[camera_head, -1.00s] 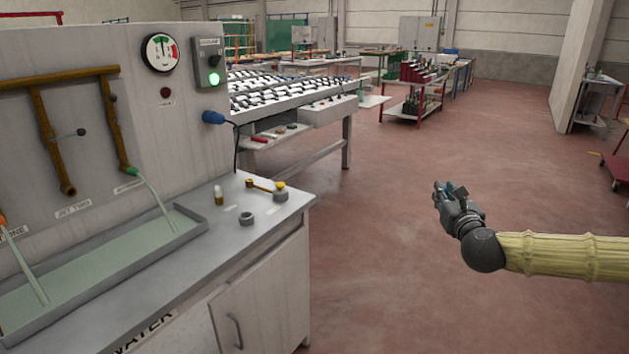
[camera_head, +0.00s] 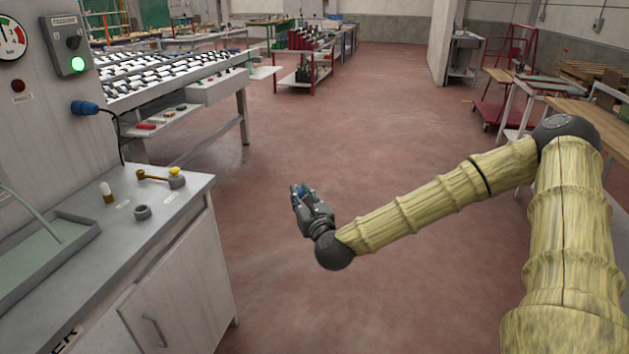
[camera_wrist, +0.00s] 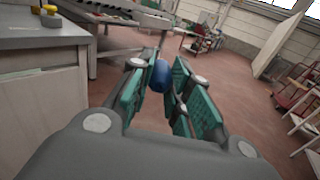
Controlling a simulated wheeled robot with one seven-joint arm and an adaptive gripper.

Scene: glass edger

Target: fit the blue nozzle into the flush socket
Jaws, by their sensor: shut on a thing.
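My gripper (camera_head: 299,192) is out over open floor, to the right of the grey bench and apart from it. In the wrist view its green-padded fingers (camera_wrist: 160,95) are shut on the blue nozzle (camera_wrist: 160,76), which shows as a short blue cylinder between the fingertips. In the head view only a little blue of it shows among the dark fingers. I cannot make out which fitting is the flush socket; the labels are too small to read and the pipe outlets are out of view.
The bench top (camera_head: 85,240) carries a grey ring (camera_head: 143,212), a small bottle (camera_head: 106,192), a brass-coloured tool (camera_head: 150,176) and a yellow-topped round piece (camera_head: 176,178). A blue plug (camera_head: 85,107) juts from the panel. A roller table (camera_head: 165,75) stands behind. The floor (camera_head: 290,120) is clear.

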